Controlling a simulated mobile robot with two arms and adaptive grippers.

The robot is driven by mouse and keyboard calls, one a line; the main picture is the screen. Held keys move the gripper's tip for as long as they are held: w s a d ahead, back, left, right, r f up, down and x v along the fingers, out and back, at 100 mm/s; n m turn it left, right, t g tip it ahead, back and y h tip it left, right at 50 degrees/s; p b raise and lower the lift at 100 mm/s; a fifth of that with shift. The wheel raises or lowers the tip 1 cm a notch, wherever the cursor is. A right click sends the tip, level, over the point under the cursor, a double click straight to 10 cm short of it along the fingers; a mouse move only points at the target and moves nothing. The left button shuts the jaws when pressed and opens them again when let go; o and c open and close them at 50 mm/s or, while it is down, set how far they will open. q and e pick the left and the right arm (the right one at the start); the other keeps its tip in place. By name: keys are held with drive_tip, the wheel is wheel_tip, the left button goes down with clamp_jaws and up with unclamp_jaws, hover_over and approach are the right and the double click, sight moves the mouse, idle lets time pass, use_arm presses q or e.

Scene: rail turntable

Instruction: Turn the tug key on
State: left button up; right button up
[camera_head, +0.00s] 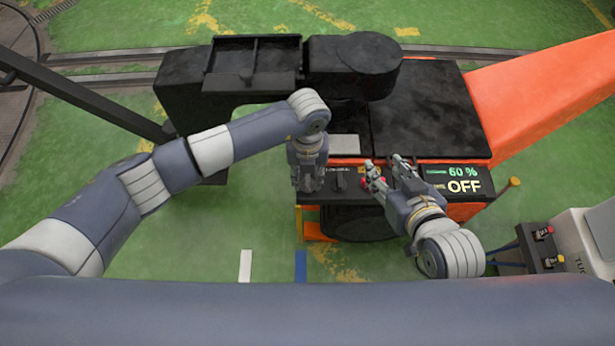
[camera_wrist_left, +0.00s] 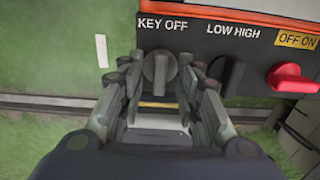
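The tug key (camera_wrist_left: 160,72) is a dark knob under the label "KEY OFF" on the tug's control panel (camera_head: 440,170). In the left wrist view its grip bar points roughly up and down. My left gripper (camera_wrist_left: 161,88) is open, with one finger on each side of the key and small gaps showing. In the head view my left gripper (camera_head: 306,187) hangs over the left end of the panel and hides the key. My right gripper (camera_head: 388,168) is over the middle of the panel with its fingers apart and nothing visible between them. The panel display (camera_head: 455,180) reads "60 %" and "OFF".
A dark LOW HIGH knob (camera_wrist_left: 226,74) and a red OFF ON switch (camera_wrist_left: 291,79) sit right of the key. The orange tug bar (camera_head: 550,90) rises at the right. A charger-like box (camera_head: 590,240) with cables stands at the lower right. Green floor is open at the left.

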use_arm(q)
drive_tip(key=shift+f, duration=0.2)
clamp_jaws()
